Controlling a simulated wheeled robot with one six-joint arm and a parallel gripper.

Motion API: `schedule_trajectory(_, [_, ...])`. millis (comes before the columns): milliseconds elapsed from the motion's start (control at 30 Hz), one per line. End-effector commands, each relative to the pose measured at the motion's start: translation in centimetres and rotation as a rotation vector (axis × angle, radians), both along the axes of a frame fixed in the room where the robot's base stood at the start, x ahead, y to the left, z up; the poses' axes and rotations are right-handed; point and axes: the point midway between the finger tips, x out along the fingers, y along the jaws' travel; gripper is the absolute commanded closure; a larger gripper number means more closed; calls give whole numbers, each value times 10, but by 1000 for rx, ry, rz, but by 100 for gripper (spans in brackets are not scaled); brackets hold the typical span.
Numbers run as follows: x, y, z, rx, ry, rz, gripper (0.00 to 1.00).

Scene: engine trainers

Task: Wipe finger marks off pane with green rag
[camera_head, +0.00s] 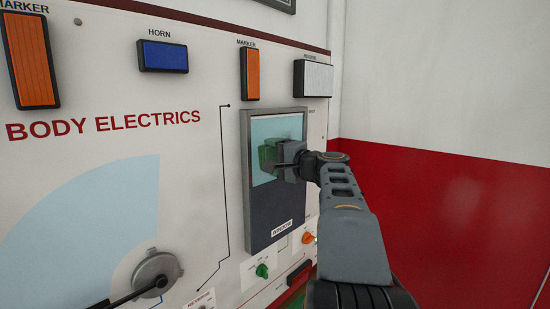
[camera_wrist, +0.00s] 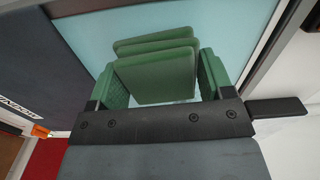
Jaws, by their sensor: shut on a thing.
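My gripper (camera_head: 283,160) is at the framed pane (camera_head: 290,127) on the upright trainer panel. It is shut on the green rag (camera_head: 267,154), which looks like a folded pad. In the wrist view the rag (camera_wrist: 155,70) shows as stacked green layers between the two jaws (camera_wrist: 160,80), in front of the light blue pane (camera_wrist: 200,30). The rag is at or very close to the glass; I cannot tell whether it touches. No finger marks can be made out on the visible glass. The part behind the rag and gripper is hidden.
A dark grey plate (camera_head: 277,212) fills the lower part of the frame. Below it are a green knob (camera_head: 262,271) and an orange knob (camera_head: 308,238). Orange (camera_head: 250,74) and white (camera_head: 313,78) lamps sit above. A red and white wall (camera_head: 440,200) stands at right.

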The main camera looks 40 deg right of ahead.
Motion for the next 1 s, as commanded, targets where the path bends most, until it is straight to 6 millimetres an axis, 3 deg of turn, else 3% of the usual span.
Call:
schedule_trajectory(467, [7,0,0,0,0,1,45])
schedule_trajectory(1000, [12,-37,1,0,0,1,45])
